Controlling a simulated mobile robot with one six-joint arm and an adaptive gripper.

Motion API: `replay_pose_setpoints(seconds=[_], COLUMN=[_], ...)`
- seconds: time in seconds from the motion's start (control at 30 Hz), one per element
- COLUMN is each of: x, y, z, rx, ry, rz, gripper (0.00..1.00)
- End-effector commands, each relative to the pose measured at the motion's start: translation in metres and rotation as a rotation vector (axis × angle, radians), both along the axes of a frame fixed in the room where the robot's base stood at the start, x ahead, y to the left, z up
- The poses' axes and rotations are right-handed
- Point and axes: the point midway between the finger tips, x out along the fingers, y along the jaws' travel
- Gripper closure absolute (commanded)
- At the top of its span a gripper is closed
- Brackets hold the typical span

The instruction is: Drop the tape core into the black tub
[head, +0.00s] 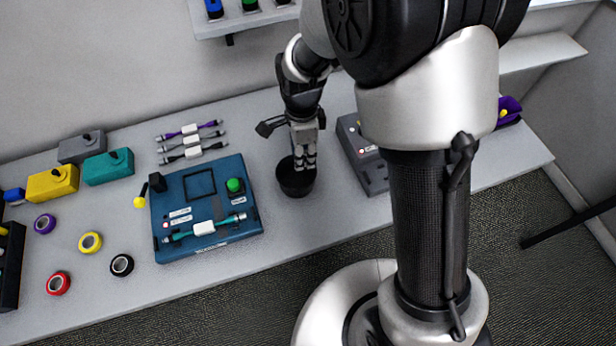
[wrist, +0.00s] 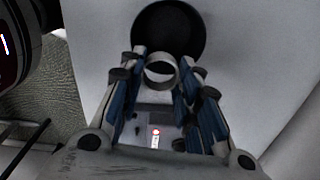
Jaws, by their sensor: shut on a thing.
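The black tub (head: 296,184) stands on the grey table, just right of the blue test box. It also shows as a dark round opening in the wrist view (wrist: 168,28). My gripper (head: 304,163) points down over the tub in the head view. In the wrist view my gripper (wrist: 160,78) is shut on the tape core (wrist: 161,69), a pale ring held between the fingertips. The ring appears over the tub's near edge in that view. In the head view the core is too small to make out at the fingertips.
The blue test box (head: 206,207) with a green button is close left of the tub. A grey device (head: 362,150) stands to the right. Tape rolls, including a black one (head: 122,265), and yellow (head: 52,184) and teal (head: 108,167) boxes lie further left.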

Motion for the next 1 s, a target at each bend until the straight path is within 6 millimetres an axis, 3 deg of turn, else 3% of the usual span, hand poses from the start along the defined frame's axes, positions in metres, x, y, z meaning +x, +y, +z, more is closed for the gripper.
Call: replay_pose_setpoints(seconds=[0.6, 0.93, 0.97, 1.0], x=[0.0, 0.0, 0.0, 0.0], y=[0.0, 0.0, 0.0, 0.0], z=[-0.058, -0.06, -0.06, -0.06], rx=[0.0, 0.0, 0.0, 0.0], ry=[0.0, -0.001, -0.001, -0.001], rz=[-0.002, -0.002, -0.002, -0.002], gripper=[0.77, 0.77, 0.68, 0.65])
